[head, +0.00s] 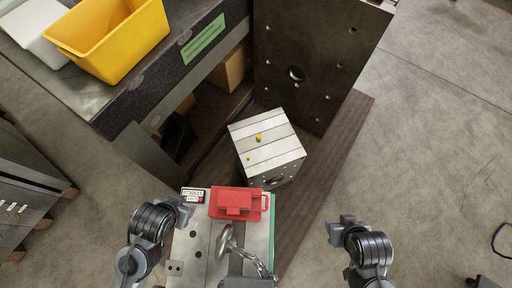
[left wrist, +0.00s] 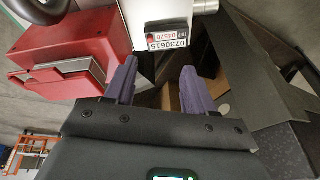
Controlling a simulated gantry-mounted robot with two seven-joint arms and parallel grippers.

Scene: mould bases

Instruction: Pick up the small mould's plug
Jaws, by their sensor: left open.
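A pale metal mould block (head: 278,151) stands behind the front mould. A yellow plug (head: 258,138) sits on its top, with a smaller orange-yellow piece (head: 248,158) nearer its left edge. I cannot tell which of these is the plug meant. My left gripper (head: 183,207) is at the left edge of the front mould (head: 190,245), well short of the yellow pieces. In the left wrist view its two fingers (left wrist: 159,80) are apart with nothing held between them. My right gripper (head: 342,230) is right of the front mould, touching nothing; its finger gap is unclear.
A red block (head: 235,203) and a numbered tag (head: 193,195) are at the front mould's far end; a metal hook or handle (head: 228,243) rises nearer. A large dark plate (head: 315,60) stands behind the pale block. A yellow bin (head: 110,45) is upper left.

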